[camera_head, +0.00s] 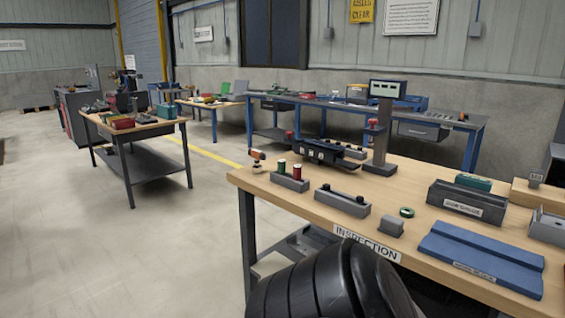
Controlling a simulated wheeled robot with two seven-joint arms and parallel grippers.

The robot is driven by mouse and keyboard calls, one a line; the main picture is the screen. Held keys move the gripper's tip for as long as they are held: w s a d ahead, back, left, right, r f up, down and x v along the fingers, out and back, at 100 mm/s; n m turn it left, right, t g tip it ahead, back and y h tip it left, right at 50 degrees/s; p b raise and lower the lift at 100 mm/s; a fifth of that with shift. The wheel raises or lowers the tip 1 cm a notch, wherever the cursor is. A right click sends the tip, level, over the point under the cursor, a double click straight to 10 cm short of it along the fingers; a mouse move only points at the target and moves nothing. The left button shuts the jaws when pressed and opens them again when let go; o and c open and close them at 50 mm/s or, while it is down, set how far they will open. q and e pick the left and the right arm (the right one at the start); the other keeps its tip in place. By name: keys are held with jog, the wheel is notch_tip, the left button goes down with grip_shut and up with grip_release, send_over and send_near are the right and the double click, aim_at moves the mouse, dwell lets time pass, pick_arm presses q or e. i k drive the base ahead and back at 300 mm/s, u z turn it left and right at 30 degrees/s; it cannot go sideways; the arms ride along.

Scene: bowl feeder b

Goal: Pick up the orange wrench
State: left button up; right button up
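I cannot make out an orange wrench in the head view. A small orange and white item (257,157) stands at the far left corner of the inspection table (300,215); it is too small to tell what it is. Several small tools lie on the workbench (150,131) at the left, too small to tell apart. Neither of my grippers is in view. A black ribbed shape at the bottom centre, which looks like part of my own arm, hides some of the table's front edge.
The inspection table bears a blue block (482,256), a grey gauge box (466,202), a grey stand with a display (383,130) and a holder with green and red plugs (289,182). A long blue bench (345,106) stands behind. The floor at the left is clear.

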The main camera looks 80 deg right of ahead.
aim_at(257, 168)
jog(key=k, duration=1.65)
jog(key=z, duration=1.3)
jog(key=i, duration=0.5)
jog(key=u, duration=0.05)
